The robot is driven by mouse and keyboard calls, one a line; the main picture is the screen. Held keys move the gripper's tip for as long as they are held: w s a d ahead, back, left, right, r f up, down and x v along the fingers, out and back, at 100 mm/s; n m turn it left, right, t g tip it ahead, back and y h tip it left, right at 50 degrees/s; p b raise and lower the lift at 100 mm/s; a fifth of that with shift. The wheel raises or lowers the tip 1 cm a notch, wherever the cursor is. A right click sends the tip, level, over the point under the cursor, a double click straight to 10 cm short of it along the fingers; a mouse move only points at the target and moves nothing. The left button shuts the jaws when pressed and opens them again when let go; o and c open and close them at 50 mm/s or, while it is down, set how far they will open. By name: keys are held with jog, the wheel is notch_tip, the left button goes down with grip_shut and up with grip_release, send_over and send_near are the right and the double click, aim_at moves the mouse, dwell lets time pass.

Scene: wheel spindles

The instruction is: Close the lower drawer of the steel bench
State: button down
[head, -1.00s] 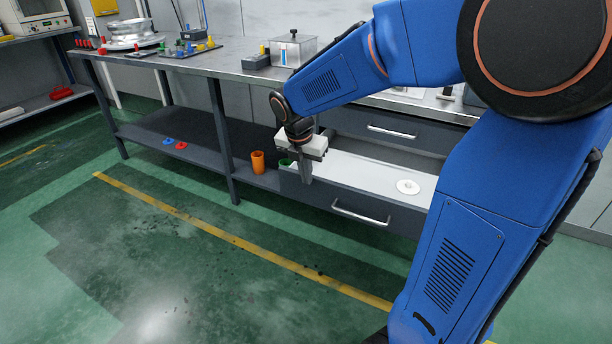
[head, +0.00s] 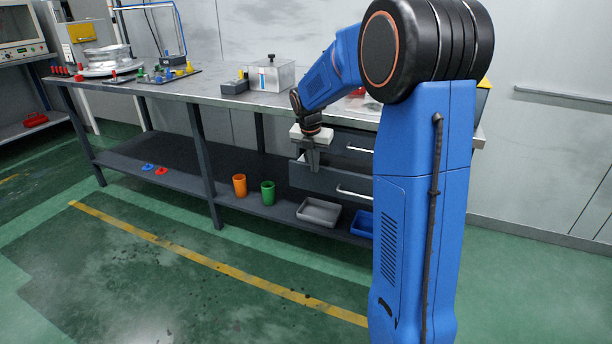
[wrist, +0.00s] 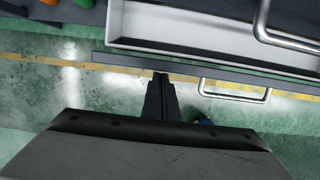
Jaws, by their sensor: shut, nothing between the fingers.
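The steel bench (head: 215,85) has two dark grey drawers under its right part. The lower drawer (head: 325,182) has a bar handle (head: 352,193) and, in the wrist view, stands partly open. Its pale inside (wrist: 190,30) shows there behind the front's top edge (wrist: 125,62), and its handle (wrist: 235,92) juts out in front. The upper drawer (head: 338,141) looks shut. My gripper (head: 314,168) points down at the left part of the lower front. In the wrist view its fingers (wrist: 161,80) are together and empty, just outside the front; contact is unclear.
The lower shelf holds an orange cup (head: 239,186), a green cup (head: 268,193), a grey tray (head: 319,212) and a blue tray (head: 362,224). The green floor in front is clear. My arm hides the bench's right part.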

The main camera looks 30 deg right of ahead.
jog(key=shift+w+d, duration=0.95)
jog(key=shift+d, duration=0.15)
jog(key=shift+w+d, duration=0.9)
jog(key=shift+d, duration=0.2)
jog(key=shift+a, duration=0.1)
